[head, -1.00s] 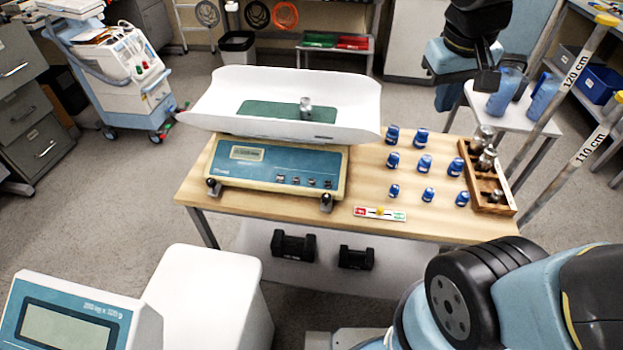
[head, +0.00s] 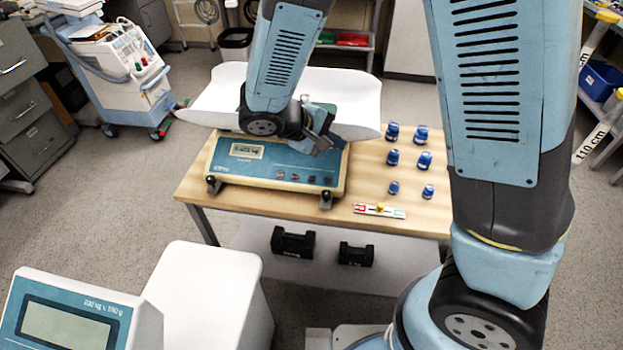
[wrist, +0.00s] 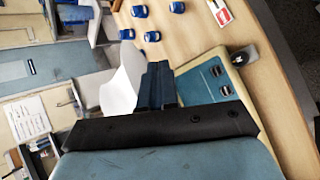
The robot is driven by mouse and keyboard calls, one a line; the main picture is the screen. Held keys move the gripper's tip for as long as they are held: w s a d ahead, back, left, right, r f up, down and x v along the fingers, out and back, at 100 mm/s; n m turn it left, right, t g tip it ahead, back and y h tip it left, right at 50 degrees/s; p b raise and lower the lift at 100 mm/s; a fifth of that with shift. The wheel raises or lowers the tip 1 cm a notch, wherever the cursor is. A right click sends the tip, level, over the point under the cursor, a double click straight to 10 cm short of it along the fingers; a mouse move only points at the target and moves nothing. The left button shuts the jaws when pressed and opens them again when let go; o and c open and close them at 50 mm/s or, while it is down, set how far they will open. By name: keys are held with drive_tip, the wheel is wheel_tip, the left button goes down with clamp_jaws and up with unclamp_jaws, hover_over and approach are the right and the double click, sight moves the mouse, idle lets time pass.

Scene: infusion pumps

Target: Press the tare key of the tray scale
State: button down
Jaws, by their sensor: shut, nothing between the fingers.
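The tray scale (head: 225,165) stands on the wooden table, with a blue front panel, a small display (head: 246,151) and a row of dark keys (head: 296,177). The key labels are too small to read, so I cannot tell which is tare. Its white tray (head: 350,100) is partly hidden behind my arm. My gripper (head: 322,146) is shut and empty, above the right part of the scale, behind the key row. In the wrist view, my gripper's fingers (wrist: 160,84) are together beside the panel, and two keys (wrist: 220,80) show to their right.
Several blue weights (head: 423,160) stand on the table right of the scale. A red, white and green strip (head: 380,210) lies near the front edge. My arm hides the table's right end. Dark block weights (head: 293,243) sit on the lower shelf.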

drive_tip(key=s+a+f+n+t, duration=0.1)
drive_tip(key=a+f+n+t, duration=0.2)
drive_tip(key=a+f, duration=0.3)
drive_tip(key=shift+a+t, duration=0.3)
drive_tip(key=shift+a, duration=0.1)
drive_tip(key=shift+w+d+f, duration=0.1)
drive_tip(key=shift+w+f, duration=0.45)
drive_tip(key=shift+f, duration=0.8)
drive_tip(key=shift+w+d+f, duration=0.1)
drive_tip(key=shift+w+f, duration=0.45)
drive_tip(key=shift+f, duration=0.75)
drive_tip(key=shift+w+d+f, duration=0.1)
drive_tip(key=shift+w+f, duration=0.45)
drive_tip(key=shift+f, duration=0.8)
drive_tip(key=shift+w+f, duration=0.25)
drive_tip(key=shift+f, duration=0.4)
drive_tip(key=shift+r, duration=0.15)
drive_tip(key=shift+s+r, duration=0.3)
drive_tip(key=shift+r, duration=0.3)
drive_tip(key=shift+a+r, duration=0.1)
drive_tip(key=shift+s+a+r, duration=0.1)
drive_tip(key=shift+s+r, duration=0.2)
drive_tip(key=shift+r, duration=0.45)
drive_tip(key=shift+s+d+r, duration=0.1)
drive_tip(key=shift+s+r, duration=0.25)
drive_tip(key=shift+r, duration=0.35)
drive_tip(key=shift+s+a+r, duration=0.1)
drive_tip(key=shift+s+r, duration=0.2)
drive_tip(key=shift+r, duration=0.45)
